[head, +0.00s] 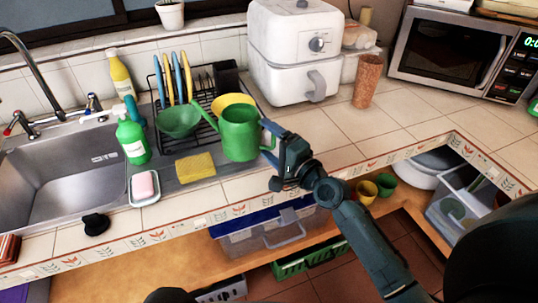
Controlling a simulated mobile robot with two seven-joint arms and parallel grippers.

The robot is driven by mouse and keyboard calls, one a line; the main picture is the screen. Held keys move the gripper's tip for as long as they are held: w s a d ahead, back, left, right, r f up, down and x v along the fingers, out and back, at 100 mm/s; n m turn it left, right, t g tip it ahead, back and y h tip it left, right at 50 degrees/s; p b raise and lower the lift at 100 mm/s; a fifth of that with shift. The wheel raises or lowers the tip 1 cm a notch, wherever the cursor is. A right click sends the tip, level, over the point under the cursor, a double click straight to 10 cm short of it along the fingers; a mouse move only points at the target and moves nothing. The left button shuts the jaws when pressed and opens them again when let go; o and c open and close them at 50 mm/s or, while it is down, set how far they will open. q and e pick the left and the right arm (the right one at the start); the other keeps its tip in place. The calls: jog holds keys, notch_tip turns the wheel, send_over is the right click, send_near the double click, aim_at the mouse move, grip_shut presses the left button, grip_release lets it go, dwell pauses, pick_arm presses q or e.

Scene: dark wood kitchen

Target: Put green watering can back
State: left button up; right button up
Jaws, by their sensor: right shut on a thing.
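The green watering can (241,134) is upright in front of the dish rack, over the tiled counter by the sink. Its spout points up and left and its handle is on the right. My right gripper (272,143) is at the can's right side, shut on it at the handle. The fingertips are partly hidden, and I cannot tell whether the can's base touches the counter. My left gripper is not in view.
The black dish rack (158,92) holds plates and a green bowl (179,121). A white air fryer (296,75) stands behind. Counter right of the brown cup (367,82) is clear.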

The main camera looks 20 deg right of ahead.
aim_at(265, 148)
jog(key=shift+f+b, duration=0.7)
jog(key=shift+f, duration=0.95)
jog(key=o, duration=1)
jog(key=shift+f, duration=0.2)
jog(key=o, duration=0.4)
jog(key=shift+o, duration=0.2)
jog(key=shift+r, duration=0.15)
jog(key=shift+s+d, duration=0.1)
jog(key=shift+s, duration=0.1)
jog(key=b+v, duration=0.2)
jog(key=v, duration=0.9)
jog(key=s+a+f+n+g+h, duration=0.1)
jog(key=s+a+f+n+g, duration=0.2)
jog(key=s+f+n, duration=0.3)
jog(key=s+a+f+n+g+h, duration=0.1)
jog(key=s+a+f+n+g, duration=0.2)
jog(key=s+a+f+n, duration=0.3)
notch_tip(265, 148, down, 5)
jog(key=s+n, duration=0.1)
jog(key=n, duration=0.4)
